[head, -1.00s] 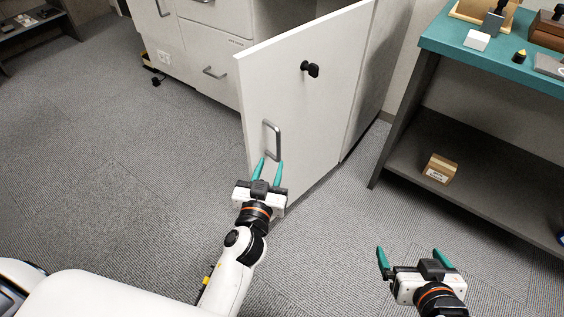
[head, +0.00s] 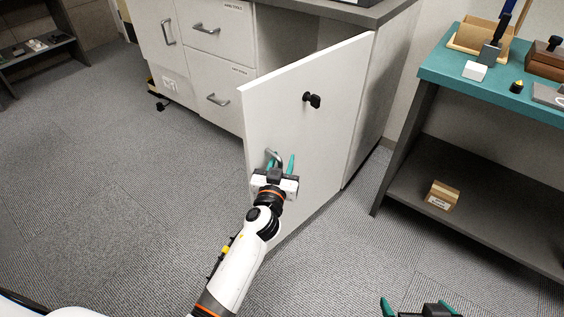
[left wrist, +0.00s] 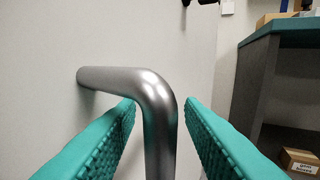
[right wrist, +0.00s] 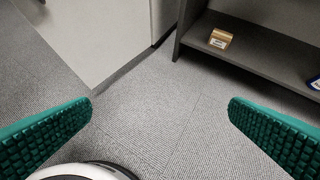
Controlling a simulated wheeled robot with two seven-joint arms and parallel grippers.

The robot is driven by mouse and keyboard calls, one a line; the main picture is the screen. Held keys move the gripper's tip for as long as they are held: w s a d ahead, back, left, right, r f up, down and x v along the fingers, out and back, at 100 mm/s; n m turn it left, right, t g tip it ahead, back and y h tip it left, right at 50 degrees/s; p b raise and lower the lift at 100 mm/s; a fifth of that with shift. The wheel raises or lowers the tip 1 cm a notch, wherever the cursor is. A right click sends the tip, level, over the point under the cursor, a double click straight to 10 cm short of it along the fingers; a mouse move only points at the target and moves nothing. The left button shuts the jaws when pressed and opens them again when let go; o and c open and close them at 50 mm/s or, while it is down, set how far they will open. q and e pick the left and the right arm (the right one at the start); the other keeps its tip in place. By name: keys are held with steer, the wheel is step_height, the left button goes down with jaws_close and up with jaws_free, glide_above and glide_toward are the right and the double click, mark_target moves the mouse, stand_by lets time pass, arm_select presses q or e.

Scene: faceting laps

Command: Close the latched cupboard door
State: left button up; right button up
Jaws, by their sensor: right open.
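The white cupboard door (head: 318,135) stands swung open from the cabinet, its outer face toward me. It carries a black latch knob (head: 312,100) in its upper part and a grey bar handle (head: 271,156) near its free edge. My left gripper (head: 281,163) is at the handle. In the left wrist view the handle (left wrist: 158,110) runs between the two teal fingers (left wrist: 160,115), with a gap visible to the right finger, so the jaws are open around it. My right gripper (head: 418,307) is open and empty, low over the floor; its fingers also show in the right wrist view (right wrist: 160,115).
The white cabinet with drawers (head: 205,60) stands behind the door. A teal-topped bench (head: 440,75) with small items is at the right, a cardboard box (head: 442,195) on its lower shelf. Carpet floor (head: 120,200) is clear at the left.

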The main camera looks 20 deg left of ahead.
arm_select(q)
steer(key=shift+c, duration=0.2)
jaws_close()
